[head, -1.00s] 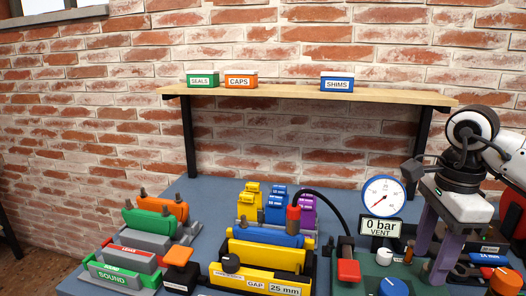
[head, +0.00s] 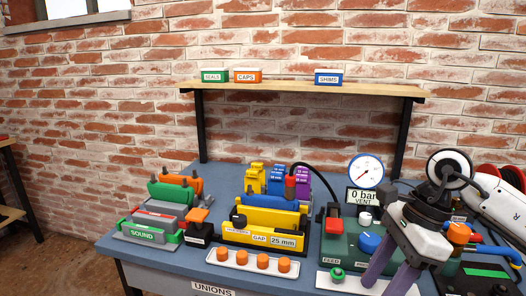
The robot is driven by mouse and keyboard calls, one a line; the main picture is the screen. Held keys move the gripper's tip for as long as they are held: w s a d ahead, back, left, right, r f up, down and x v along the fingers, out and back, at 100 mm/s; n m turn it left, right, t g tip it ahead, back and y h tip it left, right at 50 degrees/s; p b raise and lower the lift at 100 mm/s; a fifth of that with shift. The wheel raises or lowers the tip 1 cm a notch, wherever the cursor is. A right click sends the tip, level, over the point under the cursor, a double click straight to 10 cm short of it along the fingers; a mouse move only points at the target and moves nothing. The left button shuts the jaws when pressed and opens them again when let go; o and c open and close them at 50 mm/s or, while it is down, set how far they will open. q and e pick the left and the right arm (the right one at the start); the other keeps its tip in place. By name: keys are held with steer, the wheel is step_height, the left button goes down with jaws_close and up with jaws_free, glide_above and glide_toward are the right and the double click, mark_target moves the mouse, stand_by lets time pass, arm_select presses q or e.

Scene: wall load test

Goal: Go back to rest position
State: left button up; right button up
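My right gripper (head: 384,284) is at the lower right, pointing down over the front right of the bench. Its two purple fingers stand apart with nothing seen between them, and it hides part of the green test unit (head: 335,246) and a white tray (head: 326,283). My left gripper is not in view. The blue-grey bench (head: 140,250) carries a yellow gap fixture (head: 236,236) with a blue part (head: 270,214) lying in it. A round gauge (head: 366,170) stands above a display reading 0 bar, VENT.
A tray (head: 213,256) with several orange caps lies at the front edge. Green, grey and orange parts (head: 175,192) stand at left in the SOUND rack (head: 143,234). Floor shows at left.

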steer(key=s+a+r+m+y, duration=0.1)
steer(key=s+a+m+y, duration=0.25)
steer(key=a+y, duration=0.55)
steer(key=s+a+r+m+y, duration=0.1)
steer(key=s+a+m+y, duration=0.35)
steer(key=a, duration=0.95)
steer(key=w+d+f+m+t, duration=0.15)
steer(key=w+m+t, duration=0.25)
steer(key=m+t, duration=0.45)
steer(key=w+d+f+m+t, duration=0.1)
steer(key=w+d+m+t, duration=0.3)
steer(key=m, duration=0.7)
steer(key=d+f+m+t+h, duration=0.5)
steer(key=f+m+h, duration=0.3)
steer(key=f+m, duration=0.3)
steer(key=s+d+f+m+g+h, duration=0.3)
steer(key=s+f+m, duration=0.3)
steer(key=s+f, duration=0.3)
steer(key=s+d+f+m+g+h, duration=0.3)
steer(key=s+d+f+m+g, duration=0.2)
steer(key=s+f, duration=0.4)
step_height(320, 180, down, 4)
steer(key=shift+s+f+m+h, duration=0.15)
steer(key=shift+s+m+h, duration=0.2)
steer(key=shift+m, duration=0.5)
